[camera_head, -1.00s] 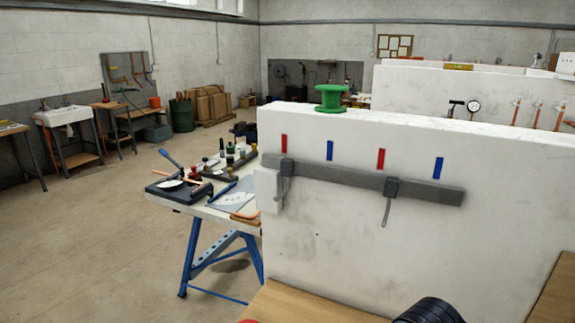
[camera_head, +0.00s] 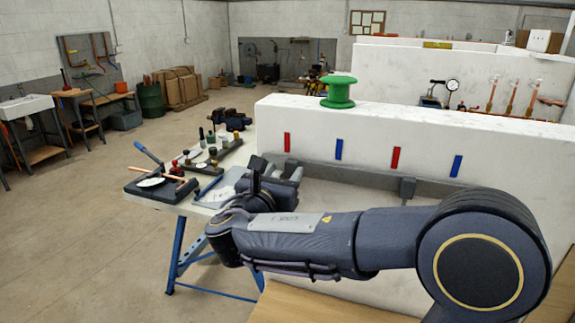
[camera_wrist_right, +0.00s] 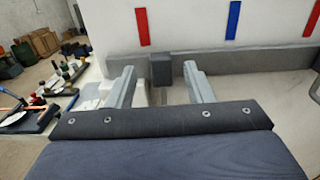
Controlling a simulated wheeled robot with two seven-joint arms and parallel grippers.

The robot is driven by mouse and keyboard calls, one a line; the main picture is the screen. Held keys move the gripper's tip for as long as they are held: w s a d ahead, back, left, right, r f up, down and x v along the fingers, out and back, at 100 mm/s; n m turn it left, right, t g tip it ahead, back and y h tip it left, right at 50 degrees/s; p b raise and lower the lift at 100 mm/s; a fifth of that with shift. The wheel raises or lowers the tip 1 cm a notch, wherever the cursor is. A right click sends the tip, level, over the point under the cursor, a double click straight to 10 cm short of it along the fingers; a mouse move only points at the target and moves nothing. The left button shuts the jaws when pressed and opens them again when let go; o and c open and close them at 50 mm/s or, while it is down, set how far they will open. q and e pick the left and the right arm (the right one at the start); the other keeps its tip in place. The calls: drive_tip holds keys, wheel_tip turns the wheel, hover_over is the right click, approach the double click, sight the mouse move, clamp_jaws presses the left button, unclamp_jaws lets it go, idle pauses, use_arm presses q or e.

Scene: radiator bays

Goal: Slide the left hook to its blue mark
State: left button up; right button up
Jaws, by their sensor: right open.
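The grey rail (camera_head: 345,176) runs along the white wall panel. In the right wrist view, the left hook's dark block (camera_wrist_right: 161,69) sits on the rail near its left end, a little right of below the left red mark (camera_wrist_right: 142,26). Its blue mark (camera_wrist_right: 233,19) is further right and also shows in the head view (camera_head: 338,149). My right gripper (camera_head: 276,168) is open, its two fingers either side of the left hook with gaps visible. My gripper and arm hide the left hook in the head view. My left gripper is not in view.
The second hook (camera_head: 408,188) sits on the rail further right, between a red mark (camera_head: 395,158) and another blue mark (camera_head: 456,166). A green spool (camera_head: 338,91) stands on top of the wall. A workbench with tools (camera_head: 190,207) is at the left.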

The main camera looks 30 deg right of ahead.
sight(290, 165)
drive_tip(key=shift+x, duration=1.7)
drive_tip(key=shift+c, duration=0.2)
clamp_jaws()
